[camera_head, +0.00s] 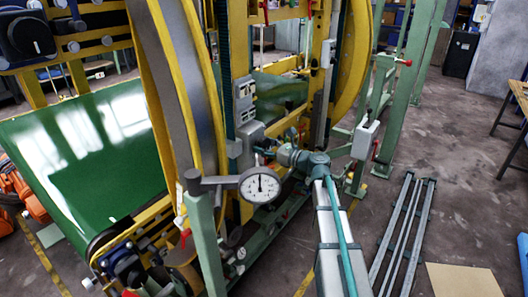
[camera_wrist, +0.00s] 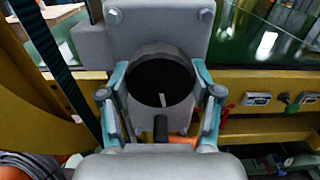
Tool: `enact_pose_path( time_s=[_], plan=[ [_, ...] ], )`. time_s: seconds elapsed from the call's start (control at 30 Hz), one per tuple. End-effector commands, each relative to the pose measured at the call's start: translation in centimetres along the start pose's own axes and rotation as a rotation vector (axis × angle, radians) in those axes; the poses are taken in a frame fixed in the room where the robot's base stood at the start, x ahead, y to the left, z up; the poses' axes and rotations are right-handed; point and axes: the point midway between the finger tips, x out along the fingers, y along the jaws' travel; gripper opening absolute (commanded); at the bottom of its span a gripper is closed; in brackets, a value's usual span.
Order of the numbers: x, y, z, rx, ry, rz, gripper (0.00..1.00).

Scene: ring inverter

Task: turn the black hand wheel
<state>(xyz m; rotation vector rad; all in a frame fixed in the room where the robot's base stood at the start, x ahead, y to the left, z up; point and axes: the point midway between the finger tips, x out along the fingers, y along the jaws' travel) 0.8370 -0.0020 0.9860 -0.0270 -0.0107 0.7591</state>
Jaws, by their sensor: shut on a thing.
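The black hand wheel (camera_wrist: 150,76) shows in the wrist view as a dark round face with a short light mark, at the front of a grey housing (camera_wrist: 150,28). A black peg-like part (camera_wrist: 160,128) stands just below it. My gripper (camera_wrist: 160,72) has one finger on each side of the wheel and is shut on it. In the head view my gripper (camera_head: 287,155) is at the grey housing (camera_head: 249,143) on the machine's near side. The wheel cannot be made out there. The exact finger contact is partly hidden.
The large yellow and grey ring (camera_head: 184,75) and green belt (camera_head: 85,155) lie left. Grey rails (camera_head: 403,235) lie on the floor at right. Open floor (camera_head: 455,165) is beyond them.

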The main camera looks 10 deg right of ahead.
Motion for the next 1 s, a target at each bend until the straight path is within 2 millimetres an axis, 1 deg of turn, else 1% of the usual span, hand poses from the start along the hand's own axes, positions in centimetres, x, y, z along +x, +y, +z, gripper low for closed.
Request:
enact_pose_path(
  time_s=[0.07,1.0],
  plan=[
    [0.01,-0.06,-0.39,-0.073,-0.001,0.000,0.29],
    [0.03,-0.31,-0.30,-0.966,-0.001,0.000,0.29]
  ],
)
